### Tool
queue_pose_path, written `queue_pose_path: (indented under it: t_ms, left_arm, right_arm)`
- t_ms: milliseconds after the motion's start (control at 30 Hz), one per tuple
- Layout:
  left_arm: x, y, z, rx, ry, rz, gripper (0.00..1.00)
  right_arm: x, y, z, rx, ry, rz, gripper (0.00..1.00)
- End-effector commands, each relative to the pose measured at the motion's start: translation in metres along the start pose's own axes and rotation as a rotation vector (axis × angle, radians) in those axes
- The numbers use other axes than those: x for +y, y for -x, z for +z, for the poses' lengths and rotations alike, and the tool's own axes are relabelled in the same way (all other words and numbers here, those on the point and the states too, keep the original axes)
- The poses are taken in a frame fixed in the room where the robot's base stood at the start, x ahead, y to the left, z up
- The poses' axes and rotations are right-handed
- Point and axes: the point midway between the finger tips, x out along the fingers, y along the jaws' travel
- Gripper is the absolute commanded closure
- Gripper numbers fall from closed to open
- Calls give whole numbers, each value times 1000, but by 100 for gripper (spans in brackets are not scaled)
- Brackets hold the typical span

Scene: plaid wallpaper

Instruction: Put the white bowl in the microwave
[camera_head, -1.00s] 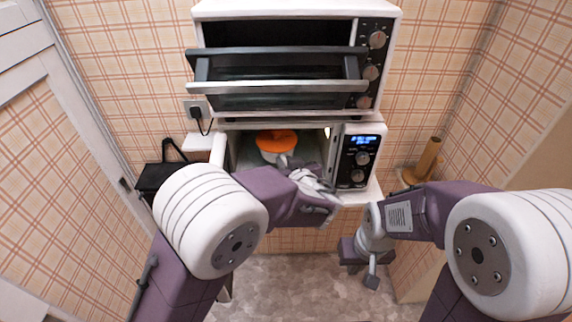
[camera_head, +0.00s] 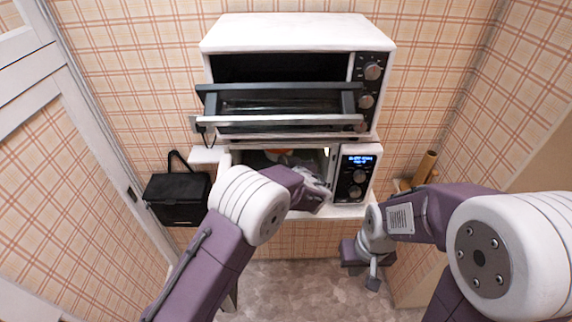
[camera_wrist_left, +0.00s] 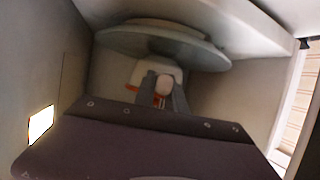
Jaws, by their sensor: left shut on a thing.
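The microwave (camera_head: 358,190) stands open on the white shelf, its cavity facing me. The white bowl (camera_head: 276,153), with something orange in or on it, is inside the cavity and mostly hidden by my left arm. My left gripper (camera_head: 318,190) reaches into the cavity. In the left wrist view my left gripper (camera_wrist_left: 162,92) is shut on the white bowl; a small white part and a bit of orange show at its fingers. A round glass turntable (camera_wrist_left: 160,45) shows near them. My right gripper (camera_head: 373,272) hangs empty at lower right, away from the microwave; its finger gap is unclear.
A white toaster oven (camera_head: 290,35) with its door hanging partly open sits right above the microwave. A black box (camera_head: 178,200) is at left and a wooden roll holder (camera_head: 425,168) at right. The floor (camera_head: 300,285) in front is clear.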

Motion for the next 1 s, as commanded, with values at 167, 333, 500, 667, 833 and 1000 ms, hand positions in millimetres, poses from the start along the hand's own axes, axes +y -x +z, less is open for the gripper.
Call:
queue_pose_path:
  t_ms: [167, 333, 500, 667, 833, 1000]
  left_arm:
    - [0, 0, 0, 3, 0, 0, 100]
    - [0, 0, -1, 2, 0, 0, 100]
    - [0, 0, 0, 2, 0, 0, 100]
    - [0, 0, 1, 2, 0, 0, 100]
    - [0, -1, 2, 2, 0, 0, 100]
    - [0, -1, 3, 2, 0, 0, 100]
  right_arm:
    - [0, -4, 0, 1, 0, 0, 100]
    - [0, -3, 0, 1, 0, 0, 100]
    - [0, -4, 0, 1, 0, 0, 100]
    - [0, -6, 0, 1, 0, 0, 100]
    - [0, -8, 1, 1, 0, 0, 100]
    - [0, -11, 1, 1, 0, 0, 100]
